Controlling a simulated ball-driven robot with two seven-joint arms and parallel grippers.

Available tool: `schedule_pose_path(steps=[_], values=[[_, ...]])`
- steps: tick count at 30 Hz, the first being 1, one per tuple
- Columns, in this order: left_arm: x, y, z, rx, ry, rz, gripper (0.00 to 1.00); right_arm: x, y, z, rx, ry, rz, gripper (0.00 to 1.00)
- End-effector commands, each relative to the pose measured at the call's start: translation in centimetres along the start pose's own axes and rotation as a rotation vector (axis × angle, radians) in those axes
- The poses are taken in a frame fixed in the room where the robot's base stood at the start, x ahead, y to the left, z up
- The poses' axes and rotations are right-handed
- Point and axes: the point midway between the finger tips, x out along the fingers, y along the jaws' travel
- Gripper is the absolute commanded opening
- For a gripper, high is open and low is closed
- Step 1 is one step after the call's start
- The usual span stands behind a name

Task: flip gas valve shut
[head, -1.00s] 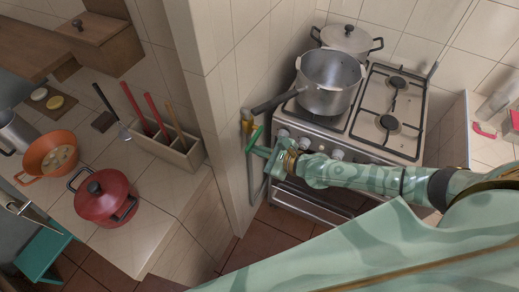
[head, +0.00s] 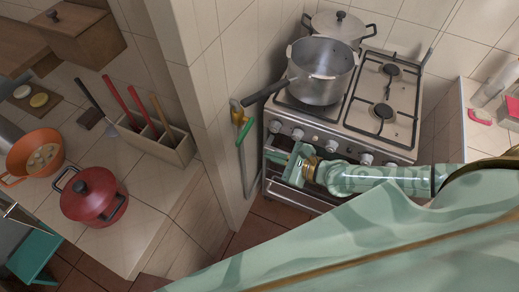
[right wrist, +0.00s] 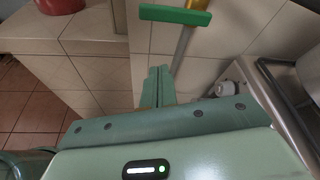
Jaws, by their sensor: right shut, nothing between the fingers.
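The gas valve has a green lever handle (head: 244,132) on a brass fitting (head: 236,106) at the wall corner, left of the stove. In the head view the handle slants from upper right to lower left. In the right wrist view the green handle (right wrist: 176,15) lies across the grey pipe (right wrist: 183,48). My right gripper (head: 272,157) is shut and empty, right of and below the handle in the head view and apart from it. Its closed fingers also show in the right wrist view (right wrist: 158,85), below the handle. My left gripper is not in view.
The stove (head: 345,125) stands close to the right gripper. A pot (head: 322,75) on it has a dark handle reaching toward the valve. A tiled counter (head: 130,235) at left bears a red pot (head: 93,196) and a utensil box (head: 168,145).

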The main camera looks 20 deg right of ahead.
Motion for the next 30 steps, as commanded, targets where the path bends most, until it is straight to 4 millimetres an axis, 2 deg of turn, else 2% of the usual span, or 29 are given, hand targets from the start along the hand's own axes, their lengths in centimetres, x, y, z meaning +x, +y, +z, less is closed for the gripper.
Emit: schedule_pose_path(steps=[3,7,24,26,28,29,30], values=[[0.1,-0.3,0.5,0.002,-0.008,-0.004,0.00,-1.4,-0.2,-0.1,-0.001,0.002,0.000,0.00],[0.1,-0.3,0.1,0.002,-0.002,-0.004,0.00,-2.0,-0.3,-0.1,0.000,0.000,-0.001,0.00],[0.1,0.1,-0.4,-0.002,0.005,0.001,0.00,-2.1,-0.3,-0.1,-0.008,0.000,-0.001,0.00],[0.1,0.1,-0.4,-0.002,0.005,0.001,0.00,-2.1,-0.3,-0.1,-0.049,0.001,0.000,0.00],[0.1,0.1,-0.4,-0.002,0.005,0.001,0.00,-2.1,0.0,-0.2,-0.176,0.006,0.016,0.00],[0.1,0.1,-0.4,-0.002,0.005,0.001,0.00,-2.1,0.2,-0.5,-0.272,0.010,0.029,0.00],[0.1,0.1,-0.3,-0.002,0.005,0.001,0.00,-2.2,0.4,-1.4,-0.442,0.026,0.054,0.00]])
